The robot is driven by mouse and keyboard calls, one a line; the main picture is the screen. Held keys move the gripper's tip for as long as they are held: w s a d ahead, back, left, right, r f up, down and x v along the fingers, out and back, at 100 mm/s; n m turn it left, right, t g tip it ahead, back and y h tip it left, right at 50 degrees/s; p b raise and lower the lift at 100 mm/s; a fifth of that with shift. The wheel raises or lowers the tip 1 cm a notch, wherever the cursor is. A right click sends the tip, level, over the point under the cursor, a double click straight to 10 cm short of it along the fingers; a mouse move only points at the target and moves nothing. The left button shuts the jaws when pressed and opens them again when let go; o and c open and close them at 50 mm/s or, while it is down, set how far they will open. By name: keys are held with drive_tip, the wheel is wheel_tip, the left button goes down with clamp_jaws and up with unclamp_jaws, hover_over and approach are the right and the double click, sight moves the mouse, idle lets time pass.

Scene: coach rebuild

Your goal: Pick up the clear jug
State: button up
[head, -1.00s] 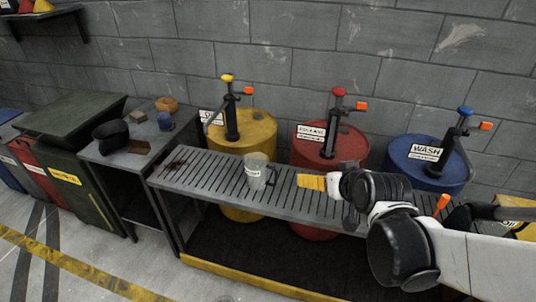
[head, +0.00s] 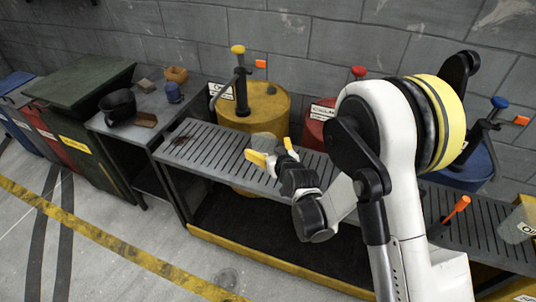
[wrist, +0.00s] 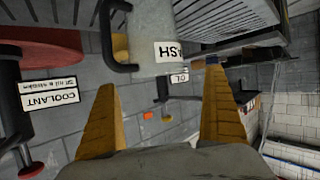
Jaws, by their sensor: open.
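The clear jug (head: 264,143) stands on the slatted bench (head: 205,145), partly hidden behind my gripper (head: 272,152) in the head view. In the wrist view the jug (wrist: 153,28) is at the top centre, with a dark handle on its left side and a white label, partly readable as "WASH". The picture there is upside down. My gripper (wrist: 160,80) is open, its two yellow fingers apart with nothing held between them. The jug appears just beyond the fingertips, lined up with the gap; I cannot tell whether a finger touches it.
Yellow (head: 268,105), red (head: 317,131) and blue (head: 470,165) drums with pumps stand behind the bench. A dark stain (head: 183,139) lies on the bench's left. A side table holds a black bowl (head: 118,105) and a blue mug (head: 174,92). Another container (head: 519,222) is at far right.

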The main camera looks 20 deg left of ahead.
sight(261, 138)
drive_tip(key=b+x, duration=0.2)
drive_tip(key=x, duration=0.3)
drive_tip(key=shift+w+d+f+b, duration=0.15)
drive_tip(key=shift+w+f+b, duration=0.05)
drive_tip(key=shift+f+b, duration=0.2)
drive_tip(key=shift+w, duration=0.15)
drive_tip(key=shift+r, duration=0.15)
drive_tip(key=c, duration=1.4)
